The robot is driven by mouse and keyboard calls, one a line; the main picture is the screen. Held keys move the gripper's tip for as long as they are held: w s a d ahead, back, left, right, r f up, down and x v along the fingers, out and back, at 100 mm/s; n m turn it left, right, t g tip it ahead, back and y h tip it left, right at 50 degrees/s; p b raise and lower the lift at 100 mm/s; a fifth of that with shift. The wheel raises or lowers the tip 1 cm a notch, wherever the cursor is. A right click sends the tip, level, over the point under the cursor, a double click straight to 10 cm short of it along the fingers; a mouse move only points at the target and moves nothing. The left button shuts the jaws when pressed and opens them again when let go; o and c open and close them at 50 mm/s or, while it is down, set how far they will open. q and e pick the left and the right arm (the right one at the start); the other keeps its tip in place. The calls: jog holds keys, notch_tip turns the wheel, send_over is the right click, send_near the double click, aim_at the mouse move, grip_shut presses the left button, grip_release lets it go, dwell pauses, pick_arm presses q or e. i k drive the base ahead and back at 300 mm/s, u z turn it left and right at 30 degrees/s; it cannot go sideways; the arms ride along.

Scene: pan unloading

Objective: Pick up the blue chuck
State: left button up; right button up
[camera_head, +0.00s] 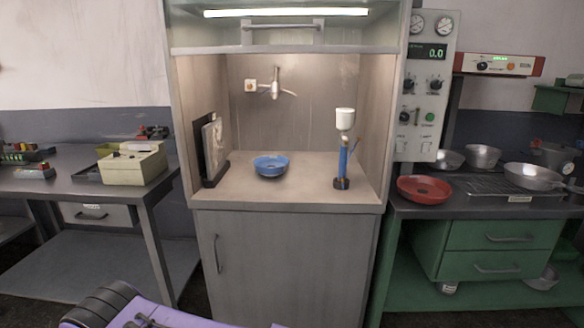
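No thing that I can surely name as a blue chuck stands out. A blue, shallow round bowl-like thing (271,165) sits on the floor of the lit hood, near its middle. To its right stands an upright blue post (343,163) on a dark base, with a white cup (345,119) above it. Neither of my grippers can be made out in the head view, and nothing touches the blue things.
The hood (290,197) has side walls and an open front; a dark upright panel (212,150) stands at its left. On the right bench are a red dish (424,189) and several metal pans. A beige box (132,162) is on the left table. A purple surface shows at the bottom.

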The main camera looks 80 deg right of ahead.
aim_at(266, 165)
jog(key=z, duration=2.5)
